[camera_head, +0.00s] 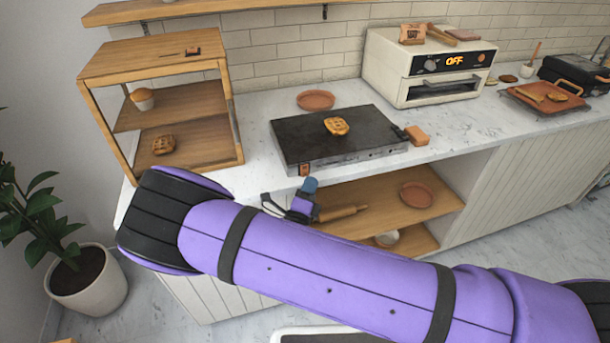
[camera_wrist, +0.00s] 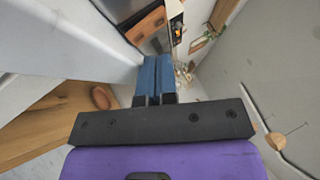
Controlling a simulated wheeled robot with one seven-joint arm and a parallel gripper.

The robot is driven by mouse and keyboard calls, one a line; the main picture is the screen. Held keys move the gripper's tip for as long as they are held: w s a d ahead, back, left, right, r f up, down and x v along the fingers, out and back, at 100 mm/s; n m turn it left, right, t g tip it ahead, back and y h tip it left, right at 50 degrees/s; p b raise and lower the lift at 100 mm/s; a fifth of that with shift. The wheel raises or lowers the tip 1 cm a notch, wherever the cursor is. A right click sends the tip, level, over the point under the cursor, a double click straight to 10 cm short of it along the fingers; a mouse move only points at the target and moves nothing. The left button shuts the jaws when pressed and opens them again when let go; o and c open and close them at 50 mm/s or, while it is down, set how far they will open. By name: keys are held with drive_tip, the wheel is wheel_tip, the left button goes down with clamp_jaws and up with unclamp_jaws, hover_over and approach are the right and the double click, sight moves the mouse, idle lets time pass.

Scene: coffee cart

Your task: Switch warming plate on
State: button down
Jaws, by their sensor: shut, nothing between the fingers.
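The warming plate (camera_head: 300,132) is a flat dark slab with a grey front face, lying on the white counter. A waffle-like pastry (camera_head: 337,126) lies on it. A small brown-orange piece (camera_head: 304,169) sits at its front left corner; I cannot tell if it is a switch. My gripper (camera_head: 309,187) is just below and in front of that corner, by the counter's front edge. Its blue fingers are shut together and empty, as the wrist view (camera_wrist: 153,80) shows. Whether the fingertips touch the plate is unclear. I see no lit sign on the plate.
A white oven (camera_head: 430,72) showing "OFF" stands behind right. A wooden shelf (camera_head: 150,60) with pastries stands left. An orange block (camera_head: 417,135) lies right of the plate, and a terracotta dish (camera_head: 316,99) behind it. Open shelves (camera_head: 375,190) lie under the counter.

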idle(0.7)
drive_tip(key=shift+w+a, duration=0.1)
drive_tip(key=shift+w, duration=0.25)
drive_tip(key=shift+w+a, duration=0.15)
drive_tip(key=shift+w, duration=0.4)
idle(1.2)
drive_tip(key=shift+s+f, duration=0.1)
drive_tip(key=shift+f, duration=0.05)
drive_tip(key=shift+s+d+f, duration=0.2)
drive_tip(key=shift+s+f, duration=0.15)
drive_tip(key=shift+s, duration=0.25)
drive_tip(key=shift+s+d+r, duration=0.2)
drive_tip(key=shift+s, duration=0.6)
drive_tip(key=shift+s+d+r, duration=0.15)
drive_tip(key=shift+s+d, duration=0.1)
drive_tip(key=shift+s, duration=0.5)
drive_tip(key=shift+s+d+r, duration=0.2)
drive_tip(key=shift+s, duration=0.6)
